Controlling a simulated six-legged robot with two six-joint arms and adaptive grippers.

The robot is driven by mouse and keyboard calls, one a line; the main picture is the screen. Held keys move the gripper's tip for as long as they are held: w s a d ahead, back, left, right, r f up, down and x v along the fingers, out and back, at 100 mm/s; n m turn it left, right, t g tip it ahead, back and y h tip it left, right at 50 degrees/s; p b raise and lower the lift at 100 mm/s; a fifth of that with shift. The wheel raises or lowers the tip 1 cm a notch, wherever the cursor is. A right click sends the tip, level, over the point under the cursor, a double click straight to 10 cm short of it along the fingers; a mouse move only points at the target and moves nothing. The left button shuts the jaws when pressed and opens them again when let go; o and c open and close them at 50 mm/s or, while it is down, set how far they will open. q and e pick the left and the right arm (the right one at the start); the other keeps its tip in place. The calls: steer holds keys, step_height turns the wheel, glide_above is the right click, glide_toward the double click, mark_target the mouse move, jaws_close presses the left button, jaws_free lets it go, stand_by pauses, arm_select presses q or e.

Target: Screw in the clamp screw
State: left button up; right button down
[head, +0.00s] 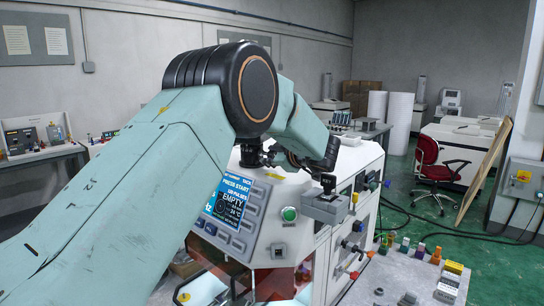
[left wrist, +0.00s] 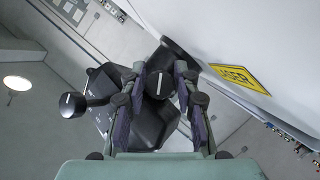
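I see narrow gaps beside the knob, and contact is not clear. The knob sits on a black clamp body (left wrist: 150,125). A second black knob (left wrist: 72,105) sticks out to the left. The clamp (head: 252,153) is partly hidden in the head view. My right gripper is not in view.
A table (head: 405,272) with small coloured parts stands at the lower right.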

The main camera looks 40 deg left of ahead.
arm_select(q)
jaws_close()
steer(key=shift+m+g, duration=0.9)
steer(key=shift+m, duration=0.2)
steer(key=shift+m+g, duration=0.8)
steer(key=shift+m, duration=0.3)
steer(key=shift+r, duration=0.1)
steer(key=shift+o, duration=2.3)
jaws_free()
